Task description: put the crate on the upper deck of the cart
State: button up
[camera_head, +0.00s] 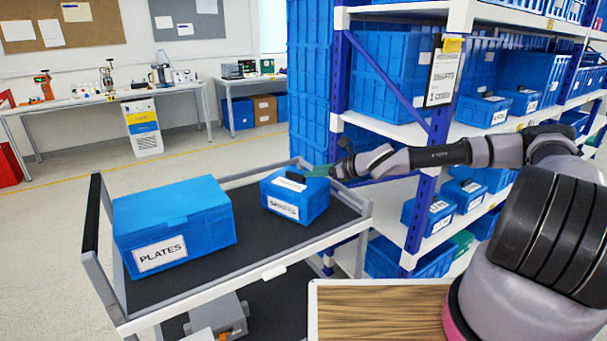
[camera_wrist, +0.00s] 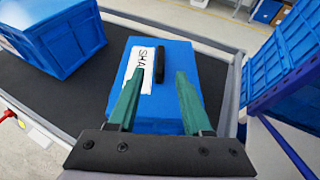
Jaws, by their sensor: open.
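A small blue crate (camera_head: 313,207) with a white label rests on the dark upper deck (camera_head: 255,228) of the cart, toward its far right end. It also shows in the wrist view (camera_wrist: 203,68), where its label begins "SHA". A black handle (camera_wrist: 160,64) stands on its lid. My gripper (camera_wrist: 157,82) is open over the crate, its two green fingers apart, one to each side of the handle's line. It holds nothing.
A larger blue box labelled PLATES (camera_head: 175,222) sits on the same deck to the left, with a gap between. A blue-posted shelf rack (camera_head: 418,215) with blue bins stands close on the right. The cart's lower deck holds a grey item (camera_head: 222,312). The floor behind is clear.

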jog(key=s+d+r+n+g+h, duration=0.2)
jog(key=s+d+n+g+h, duration=0.3)
jog(key=s+d+n, duration=0.6)
jog(key=s+d+r+n+t+h, duration=0.15)
jog(key=s+d+r+n, duration=0.25)
jog(key=r, duration=0.6)
jog(key=s+d+r+n+t+h, duration=0.1)
jog(key=s+d+r+n+h, duration=0.25)
jog(key=r, duration=0.65)
jog(key=s+d+r+n+t, duration=0.2)
jog(key=s+d+r, duration=0.2)
jog(key=s+r, duration=0.9)
jog(key=shift+y, duration=0.4)
jog(key=shift+t, duration=0.25)
